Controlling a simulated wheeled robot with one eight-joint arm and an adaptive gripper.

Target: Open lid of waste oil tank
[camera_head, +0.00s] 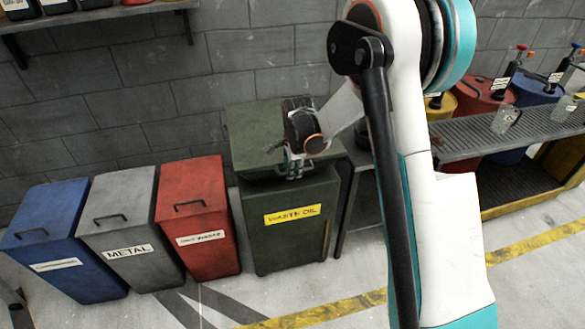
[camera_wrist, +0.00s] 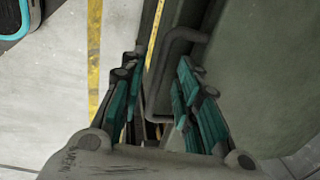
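The waste oil tank (camera_head: 290,240) is a dark green box with a yellow "WASTE OIL" label, standing against the wall in the head view. Its green lid (camera_head: 258,118) lies over the top and looks closed or nearly so. My gripper (camera_head: 294,172) is at the lid's front edge, pointing down. In the wrist view my gripper (camera_wrist: 157,88) has its teal fingers apart. The lid's bent bar handle (camera_wrist: 165,62) runs between them, nearer the right finger. Contact with the handle cannot be told. My arm hides part of the tank's right surroundings.
Blue (camera_head: 50,235), grey METAL (camera_head: 130,240) and red (camera_head: 198,225) bins stand left of the tank. A shelf (camera_head: 90,18) hangs above them. A grated rack (camera_head: 515,135) with drums is at right. Floor in front is open, with yellow lines.

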